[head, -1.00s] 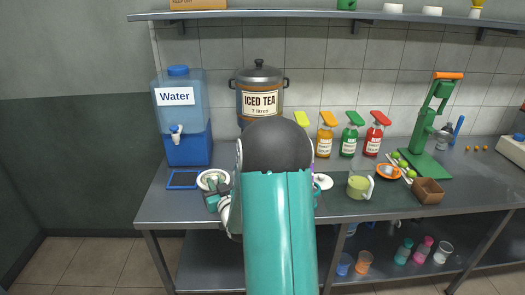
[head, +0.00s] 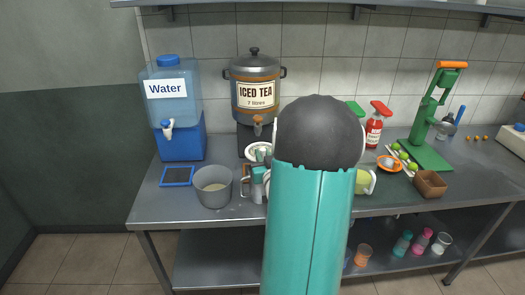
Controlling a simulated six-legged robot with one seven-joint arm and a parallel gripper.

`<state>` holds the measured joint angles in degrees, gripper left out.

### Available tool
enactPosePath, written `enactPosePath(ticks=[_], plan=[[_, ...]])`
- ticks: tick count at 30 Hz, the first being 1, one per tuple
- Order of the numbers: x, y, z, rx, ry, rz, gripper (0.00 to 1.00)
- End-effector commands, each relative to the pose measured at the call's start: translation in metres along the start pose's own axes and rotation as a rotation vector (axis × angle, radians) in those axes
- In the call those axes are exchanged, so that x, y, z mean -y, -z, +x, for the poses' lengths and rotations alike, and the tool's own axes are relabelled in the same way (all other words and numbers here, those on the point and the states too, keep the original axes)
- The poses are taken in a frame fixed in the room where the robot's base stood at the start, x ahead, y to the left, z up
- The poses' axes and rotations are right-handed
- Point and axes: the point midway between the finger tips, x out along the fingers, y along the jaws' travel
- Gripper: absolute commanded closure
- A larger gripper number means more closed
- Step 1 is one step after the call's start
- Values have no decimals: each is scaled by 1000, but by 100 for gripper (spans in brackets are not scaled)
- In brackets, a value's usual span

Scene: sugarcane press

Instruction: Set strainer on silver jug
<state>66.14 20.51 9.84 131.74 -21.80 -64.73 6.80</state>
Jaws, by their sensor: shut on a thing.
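My gripper (head: 258,168) shows just left of my dark arm joint, over the counter. It is shut on a pale, round-rimmed thing that looks like the strainer (head: 257,149), held in front of the iced tea urn. My arm covers part of the gripper, so the exact grasp is hard to see. A grey metal vessel, likely the silver jug (head: 213,190), stands upright on the counter to the left of the gripper.
The water dispenser (head: 183,140) and a blue-framed tray (head: 177,175) are at the left. The iced tea urn (head: 255,95) stands behind.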

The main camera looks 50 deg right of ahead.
Motion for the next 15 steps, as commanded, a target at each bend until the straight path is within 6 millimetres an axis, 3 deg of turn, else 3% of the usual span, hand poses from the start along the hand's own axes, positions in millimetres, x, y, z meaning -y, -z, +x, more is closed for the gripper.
enactPosePath(ticks=[15], plan=[[0,-38,2,0,0,2,100]])
